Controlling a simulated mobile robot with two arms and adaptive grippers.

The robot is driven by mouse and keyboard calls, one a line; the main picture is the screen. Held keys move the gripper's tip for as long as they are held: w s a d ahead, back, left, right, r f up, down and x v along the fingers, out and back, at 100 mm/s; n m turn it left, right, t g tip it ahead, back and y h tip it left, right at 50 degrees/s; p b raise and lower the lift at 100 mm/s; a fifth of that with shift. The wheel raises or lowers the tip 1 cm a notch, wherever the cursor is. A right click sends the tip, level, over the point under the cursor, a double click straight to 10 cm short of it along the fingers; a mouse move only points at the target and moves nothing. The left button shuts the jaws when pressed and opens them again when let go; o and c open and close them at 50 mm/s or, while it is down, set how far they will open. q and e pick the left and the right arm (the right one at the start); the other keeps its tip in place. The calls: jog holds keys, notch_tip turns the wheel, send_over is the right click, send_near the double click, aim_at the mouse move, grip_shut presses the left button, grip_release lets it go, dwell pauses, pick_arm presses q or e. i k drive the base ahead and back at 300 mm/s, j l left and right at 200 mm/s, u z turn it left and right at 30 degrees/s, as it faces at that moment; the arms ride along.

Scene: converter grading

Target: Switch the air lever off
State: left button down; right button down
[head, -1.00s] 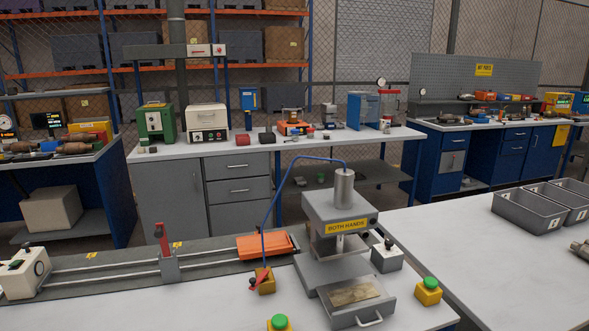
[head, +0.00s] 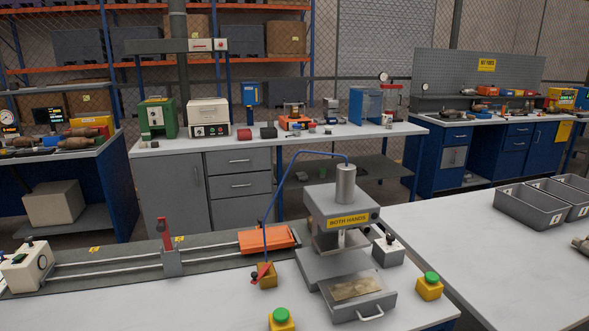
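The air lever is a small red handle (head: 260,272) on a yellow-brown valve block (head: 267,280). The block sits on the near bench, left of the grey press (head: 341,215) with its "BOTH HANDS" label. A blue air hose (head: 283,190) runs from the block up to the cylinder (head: 346,183) on top of the press. The red handle slants, with its lower end toward the left. Neither of my grippers shows in the head view.
Green buttons on yellow boxes stand at the bench front (head: 281,319) and right of the press (head: 430,286). A rail fixture with a red upright lever (head: 163,234) and an orange block (head: 268,239) lies behind the valve. Grey bins (head: 530,208) stand at right.

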aim_at(256, 276)
jog(key=i+l+u, duration=0.2)
jog(key=l, duration=0.2)
jog(key=i+l+u, duration=0.15)
jog(key=l, duration=0.2)
jog(key=i+l+u, duration=0.2)
jog(key=l, duration=0.25)
jog(key=k+j, duration=0.05)
jog(key=k, duration=0.05)
